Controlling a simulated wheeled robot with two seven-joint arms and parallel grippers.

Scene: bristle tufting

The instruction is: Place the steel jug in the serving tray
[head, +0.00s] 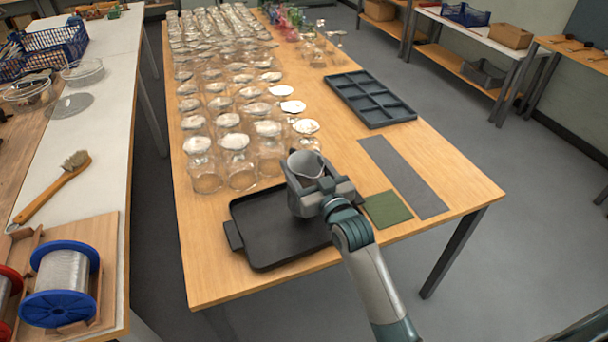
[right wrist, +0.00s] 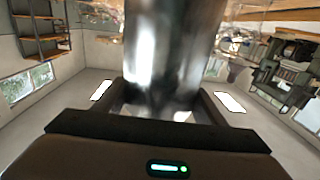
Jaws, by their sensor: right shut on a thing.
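The steel jug (head: 306,165) is in my right gripper (head: 312,188), over the right part of the serving tray. Only its upper part and rim show in the head view; the gripper hides the rest. In the right wrist view the jug (right wrist: 165,55) is a blurred shiny cylinder between the two fingers of the gripper (right wrist: 168,105). The jug looks upright. The black serving tray (head: 265,248) lies at the table's near end. I cannot tell whether the jug's base touches the tray. My left gripper is not in view.
A green cloth square (head: 388,209), a grey mat (head: 405,178) and a dark compartment tray (head: 370,98) lie to the right. A side bench (head: 115,130) at left holds a brush (head: 58,188) and a wire spool (head: 62,280).

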